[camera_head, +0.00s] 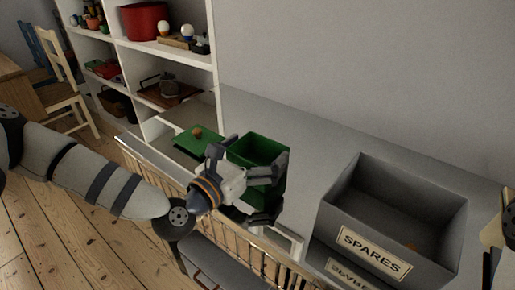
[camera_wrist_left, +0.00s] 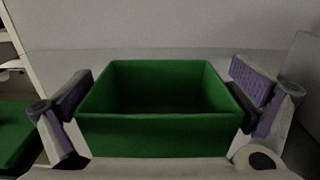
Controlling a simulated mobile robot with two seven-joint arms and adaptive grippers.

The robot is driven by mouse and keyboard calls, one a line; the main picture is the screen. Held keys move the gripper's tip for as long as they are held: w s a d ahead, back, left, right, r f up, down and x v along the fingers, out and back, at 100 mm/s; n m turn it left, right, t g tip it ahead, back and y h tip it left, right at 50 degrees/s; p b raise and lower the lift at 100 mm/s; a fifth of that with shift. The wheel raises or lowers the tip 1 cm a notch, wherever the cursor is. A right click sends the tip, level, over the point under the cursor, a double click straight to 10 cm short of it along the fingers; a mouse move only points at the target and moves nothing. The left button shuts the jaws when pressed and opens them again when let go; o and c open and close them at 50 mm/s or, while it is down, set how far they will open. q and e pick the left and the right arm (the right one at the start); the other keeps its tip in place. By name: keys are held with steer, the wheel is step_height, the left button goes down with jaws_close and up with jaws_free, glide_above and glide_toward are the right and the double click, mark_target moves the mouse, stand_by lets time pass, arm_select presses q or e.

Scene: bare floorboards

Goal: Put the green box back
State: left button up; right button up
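The green box (camera_head: 258,150) is open-topped and looks empty. It stands on the grey surface left of the grey SPARES bin. My left gripper (camera_head: 268,190) is at the box, with a finger near each side. In the left wrist view the box (camera_wrist_left: 160,125) sits between the two spread fingers; whether the pads touch it is not clear. A flat green lid (camera_head: 192,140) with a brown knob lies left of the box; its edge also shows in the left wrist view (camera_wrist_left: 18,135). Part of what looks like my right gripper (camera_head: 497,245) shows at the right edge, its fingers cut off.
The grey SPARES bin (camera_head: 345,210) stands to the right, with a small orange item inside. A white shelf unit (camera_head: 165,47) with a red pot (camera_head: 145,22) and other items is behind left. A wooden chair (camera_head: 62,90) is far left. A slatted rail (camera_head: 245,256) runs along the front.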

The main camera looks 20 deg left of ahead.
arm_select(q)
steer(key=shift+r, duration=0.35)
steer(key=v, duration=1.2)
steer(key=shift+f, duration=0.1)
